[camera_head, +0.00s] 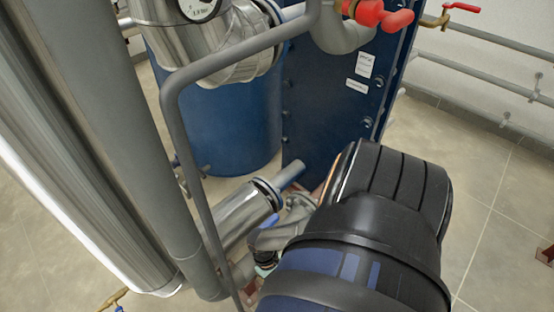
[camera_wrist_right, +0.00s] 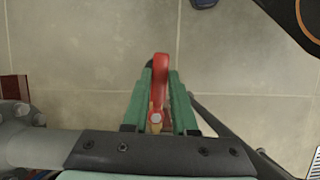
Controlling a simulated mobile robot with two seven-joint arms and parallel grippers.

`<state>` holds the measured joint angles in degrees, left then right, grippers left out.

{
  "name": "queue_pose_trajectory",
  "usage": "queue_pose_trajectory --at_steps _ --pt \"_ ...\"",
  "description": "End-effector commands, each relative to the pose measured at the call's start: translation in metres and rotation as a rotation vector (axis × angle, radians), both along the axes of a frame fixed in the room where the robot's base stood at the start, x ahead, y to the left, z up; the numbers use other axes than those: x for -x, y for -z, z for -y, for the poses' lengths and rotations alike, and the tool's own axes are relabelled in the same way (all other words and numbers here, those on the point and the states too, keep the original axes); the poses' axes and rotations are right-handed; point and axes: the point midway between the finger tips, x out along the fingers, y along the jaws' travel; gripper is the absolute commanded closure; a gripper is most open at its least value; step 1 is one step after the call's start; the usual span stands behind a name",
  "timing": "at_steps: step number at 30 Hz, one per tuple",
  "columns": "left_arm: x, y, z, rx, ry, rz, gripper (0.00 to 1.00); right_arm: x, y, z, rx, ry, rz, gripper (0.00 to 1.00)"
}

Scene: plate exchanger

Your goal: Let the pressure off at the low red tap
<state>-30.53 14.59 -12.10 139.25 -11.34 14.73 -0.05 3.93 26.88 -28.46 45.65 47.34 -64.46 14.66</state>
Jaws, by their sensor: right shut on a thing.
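The low red tap (camera_wrist_right: 161,68) shows its red lever in the middle of the right wrist view, with a brass part at its near end. My right gripper (camera_wrist_right: 160,78) has its green fingers on both sides of the lever and is shut on it. In the head view my black right arm covers the area low in front of the blue plate exchanger (camera_head: 330,95), and the low tap cannot be made out there. My left gripper is in neither view.
A grey pipe (camera_head: 185,150) and a thick clad pipe (camera_head: 90,190) stand at the left. Another red-handled tap (camera_head: 460,8) is high on the right, near a red fitting (camera_head: 370,12). A brass valve (camera_head: 112,300) sits low left. Tiled floor (camera_head: 490,190) is open at right.

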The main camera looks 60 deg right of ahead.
Motion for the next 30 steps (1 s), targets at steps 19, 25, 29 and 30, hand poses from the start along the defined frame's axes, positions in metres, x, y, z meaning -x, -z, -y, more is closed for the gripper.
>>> queue_pose_trajectory --at_steps 19,25,29,30 --pt "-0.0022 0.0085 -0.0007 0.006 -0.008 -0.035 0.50 0.0036 0.0006 0.0042 0.002 -0.069 -0.005 1.00" --pt "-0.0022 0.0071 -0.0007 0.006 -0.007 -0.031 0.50 0.0031 0.0005 0.0042 0.003 -0.067 -0.004 0.58" --pt "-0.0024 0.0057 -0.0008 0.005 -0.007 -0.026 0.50 0.0023 0.0003 0.0038 0.002 -0.065 -0.002 0.44" --pt "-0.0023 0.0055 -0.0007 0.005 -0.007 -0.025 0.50 0.0020 0.0003 0.0037 0.002 -0.065 -0.002 0.44"
